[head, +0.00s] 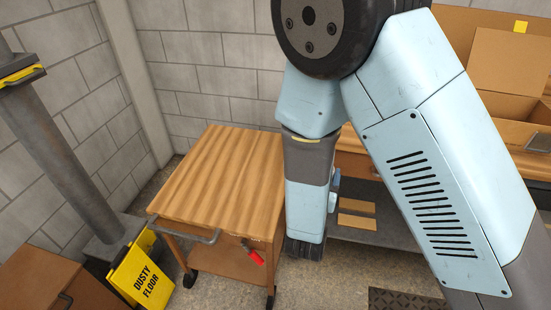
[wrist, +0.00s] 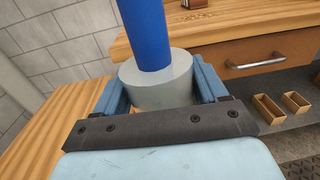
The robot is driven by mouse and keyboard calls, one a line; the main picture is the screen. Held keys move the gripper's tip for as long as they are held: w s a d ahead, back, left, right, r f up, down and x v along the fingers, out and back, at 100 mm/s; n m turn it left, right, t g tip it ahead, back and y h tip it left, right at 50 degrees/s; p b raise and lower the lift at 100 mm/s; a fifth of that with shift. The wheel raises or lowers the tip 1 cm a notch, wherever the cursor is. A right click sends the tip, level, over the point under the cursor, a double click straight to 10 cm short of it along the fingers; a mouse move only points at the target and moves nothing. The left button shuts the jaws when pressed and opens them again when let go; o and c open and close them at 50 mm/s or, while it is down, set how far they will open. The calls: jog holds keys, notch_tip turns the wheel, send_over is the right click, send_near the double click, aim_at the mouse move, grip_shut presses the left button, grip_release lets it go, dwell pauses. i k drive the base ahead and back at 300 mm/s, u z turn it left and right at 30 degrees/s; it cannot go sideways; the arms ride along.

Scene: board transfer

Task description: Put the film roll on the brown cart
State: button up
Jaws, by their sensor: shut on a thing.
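The film roll (wrist: 158,88) is a pale grey roll with a blue core (wrist: 146,35) standing out of its top in the wrist view. My gripper (wrist: 157,90) is shut on the grey roll, with a blue finger on each side. The roll does not show in the head view, where my arm covers that area. The brown cart (head: 215,185) has a striped wooden top, a grey handle and dark wheels. In the head view my wrist hangs just right of the cart. A wooden surface in the wrist view (wrist: 45,130), likely the cart top, lies left of the gripper.
A wooden workbench with a drawer (wrist: 265,60) stands behind and right, with small open boxes (wrist: 268,108) on its lower shelf. A yellow floor sign (head: 141,272) and grey post (head: 60,160) stand left of the cart. The visible cart top is bare.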

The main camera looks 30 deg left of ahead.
aim_at(222, 177)
jog(key=u, duration=0.65)
jog(key=k, duration=1.25)
jog(key=u, duration=0.3)
jog(key=i, duration=0.7)
jog(key=z, duration=0.7)
jog(key=i, duration=1.65)
jog(key=u, duration=1)
jog(key=k, duration=0.85)
jog(key=u, duration=0.15)
